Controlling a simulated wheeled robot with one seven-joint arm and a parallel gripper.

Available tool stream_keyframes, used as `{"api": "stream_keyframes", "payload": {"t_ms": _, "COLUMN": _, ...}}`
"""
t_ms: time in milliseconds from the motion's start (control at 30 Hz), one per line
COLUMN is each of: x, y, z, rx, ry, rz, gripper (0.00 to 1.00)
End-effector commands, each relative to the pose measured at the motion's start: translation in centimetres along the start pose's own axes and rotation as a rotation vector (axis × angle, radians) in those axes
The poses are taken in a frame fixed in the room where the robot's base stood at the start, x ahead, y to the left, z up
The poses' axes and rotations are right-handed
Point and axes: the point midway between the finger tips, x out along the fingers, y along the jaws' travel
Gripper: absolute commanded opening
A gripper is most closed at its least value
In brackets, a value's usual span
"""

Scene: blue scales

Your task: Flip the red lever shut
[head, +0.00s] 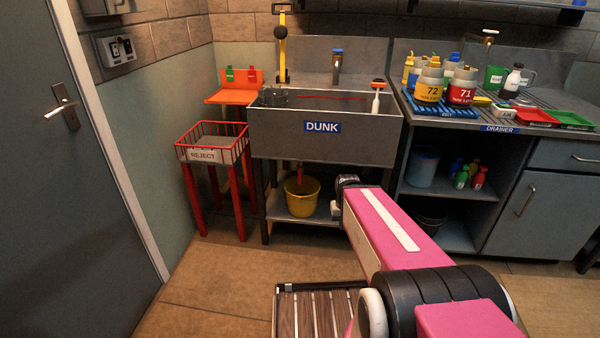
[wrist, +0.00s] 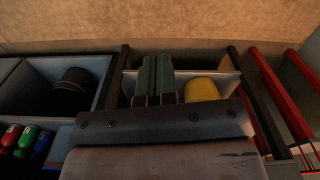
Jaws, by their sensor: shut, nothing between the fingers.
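A small red piece (head: 299,172) hangs under the sink above the yellow bucket (head: 302,196). It may be the red lever, but it is too small to tell its position. My gripper's two green fingers (wrist: 157,62) are together and empty in the wrist view. They point in toward the space under the sink, beside the yellow bucket, which also shows in the wrist view (wrist: 203,89). No red lever is clear in the wrist view. In the head view my pink arm reaches toward the sink's lower right, and the fingers cannot be made out.
The grey DUNK sink (head: 275,134) stands above a low shelf. A red REJECT basket stand (head: 187,152) is at its left, below an orange wall shelf (head: 228,97). The DRAINER counter (head: 535,131) with bottles and trays is at the right. Floor is open at front left.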

Motion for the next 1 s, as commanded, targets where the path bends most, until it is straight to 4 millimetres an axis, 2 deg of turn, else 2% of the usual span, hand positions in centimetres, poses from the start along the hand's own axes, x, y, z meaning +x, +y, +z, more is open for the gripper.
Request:
{"api": "stream_keyframes", "payload": {"t_ms": 133, "x": 0.8, "y": -0.2, "z": -1.3, "rx": -0.017, "ry": -0.011, "rz": 0.041, "gripper": 0.0}}
{"api": "stream_keyframes", "payload": {"t_ms": 233, "x": 2.0, "y": -0.5, "z": -3.4, "rx": -0.048, "ry": -0.028, "rz": 0.122, "gripper": 0.0}}
{"api": "stream_keyframes", "payload": {"t_ms": 367, "x": 4.0, "y": -1.3, "z": -7.4, "rx": -0.106, "ry": -0.048, "rz": 0.286, "gripper": 0.0}}
{"api": "stream_keyframes", "payload": {"t_ms": 567, "x": 6.6, "y": -3.9, "z": -14.1, "rx": -0.197, "ry": -0.039, "rz": 0.573, "gripper": 0.0}}
{"api": "stream_keyframes", "payload": {"t_ms": 767, "x": 8.3, "y": -8.4, "z": -20.7, "rx": -0.284, "ry": 0.025, "rz": 0.857, "gripper": 0.0}}
{"api": "stream_keyframes", "payload": {"t_ms": 867, "x": 8.9, "y": -11.6, "z": -24.0, "rx": -0.324, "ry": 0.08, "rz": 0.995, "gripper": 0.0}}
{"api": "stream_keyframes", "payload": {"t_ms": 1000, "x": 9.7, "y": -16.9, "z": -28.2, "rx": -0.379, "ry": 0.18, "rz": 1.183, "gripper": 0.0}}
